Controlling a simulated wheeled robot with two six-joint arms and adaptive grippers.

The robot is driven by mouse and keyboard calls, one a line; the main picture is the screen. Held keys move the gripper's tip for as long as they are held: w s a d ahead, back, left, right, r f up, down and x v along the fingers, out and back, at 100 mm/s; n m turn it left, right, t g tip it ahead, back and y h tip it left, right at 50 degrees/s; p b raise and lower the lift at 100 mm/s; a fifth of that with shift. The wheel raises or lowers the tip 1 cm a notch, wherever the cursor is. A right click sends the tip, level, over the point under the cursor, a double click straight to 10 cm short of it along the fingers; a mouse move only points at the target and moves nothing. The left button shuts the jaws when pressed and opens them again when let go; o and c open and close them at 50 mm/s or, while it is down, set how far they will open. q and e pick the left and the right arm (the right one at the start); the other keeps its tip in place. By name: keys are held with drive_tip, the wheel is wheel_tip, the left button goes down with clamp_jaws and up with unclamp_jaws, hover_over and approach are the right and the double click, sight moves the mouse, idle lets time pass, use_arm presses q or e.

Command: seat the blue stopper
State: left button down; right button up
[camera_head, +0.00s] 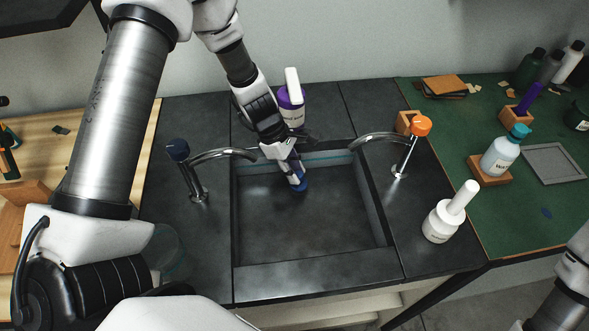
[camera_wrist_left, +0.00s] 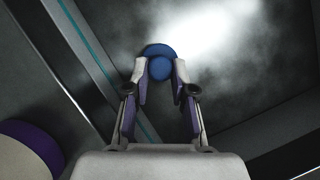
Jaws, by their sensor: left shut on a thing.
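The blue stopper (camera_head: 301,185) is in the dark sink basin (camera_head: 318,218), near its back left part. It also shows in the left wrist view (camera_wrist_left: 158,50) as a round blue disc with a knob. My left gripper (camera_head: 294,174) reaches down into the basin. In the left wrist view its fingertips (camera_wrist_left: 159,70) are shut on the stopper's knob. Whether the stopper touches the basin floor is hard to tell, and no drain opening shows, as the stopper and gripper cover that spot. My right gripper is out of view; only part of my right arm shows at the lower right.
A tap with a dark blue knob (camera_head: 178,149) stands left of the basin, one with an orange knob (camera_head: 420,125) right. A purple and white bottle (camera_head: 291,98) stands behind, a white bottle (camera_head: 443,219) at right. The front of the basin is clear.

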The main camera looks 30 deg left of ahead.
use_arm(q)
drive_tip(key=shift+f, duration=0.1)
idle(0.3)
drive_tip(key=shift+f+b, duration=0.9)
drive_tip(key=shift+f, duration=0.1)
drive_tip(key=c, duration=0.9)
unclamp_jaws()
drive_tip(key=shift+r, duration=0.1)
drive_tip(key=v, duration=0.7)
drive_tip(key=shift+a+r, duration=0.15)
drive_tip(key=shift+r, duration=0.1)
